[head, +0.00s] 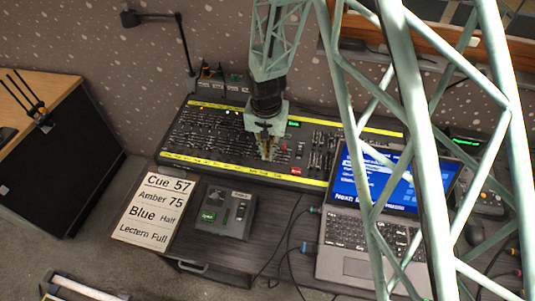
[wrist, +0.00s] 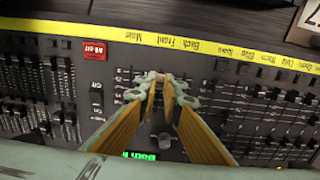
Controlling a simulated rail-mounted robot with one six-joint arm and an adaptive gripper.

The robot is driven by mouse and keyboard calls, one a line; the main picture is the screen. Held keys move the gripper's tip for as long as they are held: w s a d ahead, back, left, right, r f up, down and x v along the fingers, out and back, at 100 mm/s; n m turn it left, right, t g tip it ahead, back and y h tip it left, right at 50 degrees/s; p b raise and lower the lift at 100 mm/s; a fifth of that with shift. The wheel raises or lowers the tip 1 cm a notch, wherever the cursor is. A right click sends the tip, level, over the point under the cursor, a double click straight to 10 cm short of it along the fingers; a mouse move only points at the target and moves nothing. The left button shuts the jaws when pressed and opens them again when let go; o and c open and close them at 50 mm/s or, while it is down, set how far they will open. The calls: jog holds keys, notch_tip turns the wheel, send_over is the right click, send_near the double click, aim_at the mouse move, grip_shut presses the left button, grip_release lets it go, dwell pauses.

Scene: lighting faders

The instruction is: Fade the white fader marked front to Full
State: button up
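The lighting desk (head: 215,108) lies along the wall, with rows of faders and yellow label strips. In the wrist view its strip (wrist: 110,35) reads upside down, with Main, Front and Back side by side. My gripper (head: 267,150) points down over the desk's middle-right part.
A red button (wrist: 94,50) and a grey knob (wrist: 163,139) lie near my fingers, with other faders either side. A laptop (head: 350,230) stands at the right. A cue card (head: 155,212) and small box (head: 225,210) lie in front. A desk lamp (head: 130,18) stands behind.

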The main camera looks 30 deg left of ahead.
jog(key=shift+w+a+r, duration=0.1)
jog(key=shift+w+a, duration=0.2)
jog(key=shift+w, duration=0.35)
jog(key=shift+w+a+r, duration=0.1)
jog(key=shift+w+a, duration=0.15)
jog(key=shift+w, duration=0.6)
jog(key=shift+w+a+r, duration=0.1)
jog(key=shift+w+a, duration=0.15)
jog(key=shift+w, duration=0.25)
jog(key=shift+w+a, duration=0.2)
jog(key=shift+w, duration=0.25)
jog(key=o, duration=0.4)
jog(key=shift+r+p, duration=0.1)
jog(key=shift+p, duration=0.2)
jog(key=shift+r+p, duration=0.4)
jog(key=shift+r, duration=0.75)
jog(key=shift+r, duration=0.1)
notch_tip(320, 180, up, 12)
jog(key=s, duration=0.1)
jog(key=shift+d, duration=0.2)
